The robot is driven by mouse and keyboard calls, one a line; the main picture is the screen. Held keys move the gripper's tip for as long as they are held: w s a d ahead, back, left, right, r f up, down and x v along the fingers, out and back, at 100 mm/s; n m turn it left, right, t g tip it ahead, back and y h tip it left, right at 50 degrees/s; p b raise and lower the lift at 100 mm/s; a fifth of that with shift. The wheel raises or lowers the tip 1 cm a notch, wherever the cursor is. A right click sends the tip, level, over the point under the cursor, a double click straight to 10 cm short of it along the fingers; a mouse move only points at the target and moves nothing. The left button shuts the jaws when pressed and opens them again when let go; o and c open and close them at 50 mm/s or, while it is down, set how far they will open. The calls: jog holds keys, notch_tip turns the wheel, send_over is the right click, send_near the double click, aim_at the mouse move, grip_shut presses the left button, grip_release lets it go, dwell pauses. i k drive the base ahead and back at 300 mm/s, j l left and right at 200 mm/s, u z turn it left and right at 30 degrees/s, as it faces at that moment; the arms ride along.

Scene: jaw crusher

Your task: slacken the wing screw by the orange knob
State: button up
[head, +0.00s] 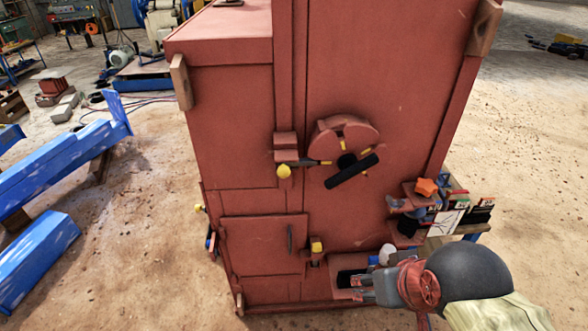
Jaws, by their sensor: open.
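The orange knob (426,187), lobed like a star, sits on a small red bracket at the lower right of the red crusher housing (245,110). Small dark and grey-blue parts (397,204) sit just left of and below the knob. One may be the wing screw, but its wings are too small to make out. My gripper (350,287) is at the bottom, below and left of the orange knob, fingers pointing left at the housing's lower front. It is open and apart from the knob; I see nothing held in it.
A handwheel with a black handle (352,171) and a yellow-tipped lever (284,171) project from the housing. A white knob (387,254) is just above my gripper. A stand with cards (446,222) is right of the bracket. Blue beams (60,175) lie left on open floor.

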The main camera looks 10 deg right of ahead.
aim_at(394, 203)
jog(key=i+l, duration=0.2)
jog(key=i, duration=0.25)
jog(key=i+l+z, duration=0.15)
jog(key=i, duration=0.35)
